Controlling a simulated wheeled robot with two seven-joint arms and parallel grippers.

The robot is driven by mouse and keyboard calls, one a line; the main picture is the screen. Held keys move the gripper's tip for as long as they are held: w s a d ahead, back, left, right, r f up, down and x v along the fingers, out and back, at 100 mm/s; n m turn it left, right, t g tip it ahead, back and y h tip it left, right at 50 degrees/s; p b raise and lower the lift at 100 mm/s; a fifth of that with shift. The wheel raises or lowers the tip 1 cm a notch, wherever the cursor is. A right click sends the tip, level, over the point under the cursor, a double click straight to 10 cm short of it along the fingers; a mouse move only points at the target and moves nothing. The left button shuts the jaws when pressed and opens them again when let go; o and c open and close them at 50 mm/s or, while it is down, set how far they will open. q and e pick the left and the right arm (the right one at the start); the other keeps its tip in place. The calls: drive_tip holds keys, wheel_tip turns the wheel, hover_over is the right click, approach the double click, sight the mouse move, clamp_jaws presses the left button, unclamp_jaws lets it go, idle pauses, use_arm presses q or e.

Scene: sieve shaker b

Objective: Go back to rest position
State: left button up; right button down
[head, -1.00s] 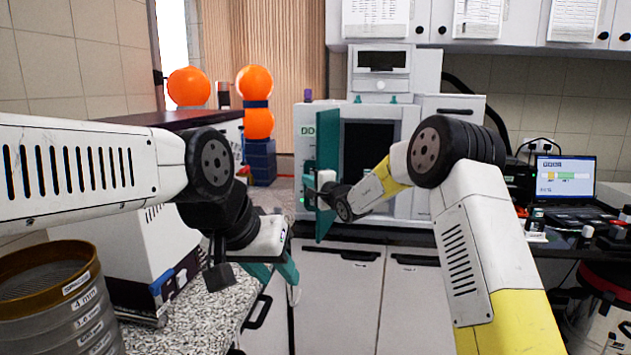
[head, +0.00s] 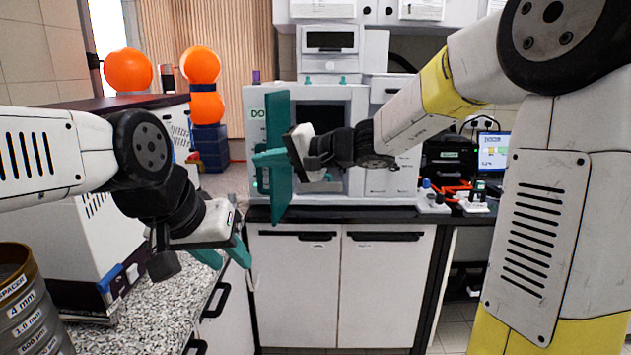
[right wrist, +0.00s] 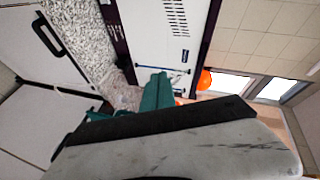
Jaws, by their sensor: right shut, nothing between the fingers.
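My right gripper (head: 270,158) has teal fingers and is shut and empty. In the head view it points left and overlaps the open teal door (head: 279,110) of the white bench machine (head: 359,105); I cannot tell whether it touches the door. In the right wrist view its teal fingers (right wrist: 157,92) show beyond my dark and grey gripper body, with nothing held. My left gripper (head: 225,257) hangs low over the edge of the speckled counter (head: 170,320). Its two teal fingers look apart, with nothing seen between them.
A sieve stack (head: 22,305) stands at the lower left. A white device (head: 75,245) stands behind my left arm. Orange spheres (head: 201,66) stand at the back left. White cabinets (head: 295,285) are ahead. A laptop (head: 493,150) and small items occupy the right bench.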

drive_tip(key=s+d+f+h, duration=0.3)
drive_tip(key=s+d+h, duration=0.1)
drive_tip(key=s+d, duration=0.3)
drive_tip(key=s+d+f+n+h, duration=0.1)
drive_tip(key=s+d+f+h, duration=0.2)
drive_tip(key=s+d, duration=0.5)
drive_tip(key=s+d+f+n+h, duration=0.1)
drive_tip(key=s+d+f+h, duration=0.2)
drive_tip(key=s+d, duration=0.4)
drive_tip(key=d+h, duration=0.1)
drive_tip(key=d, duration=0.2)
drive_tip(key=shift+s+d+f+h, duration=0.15)
drive_tip(key=shift+s+d+h, duration=0.15)
drive_tip(key=shift+s, duration=0.05)
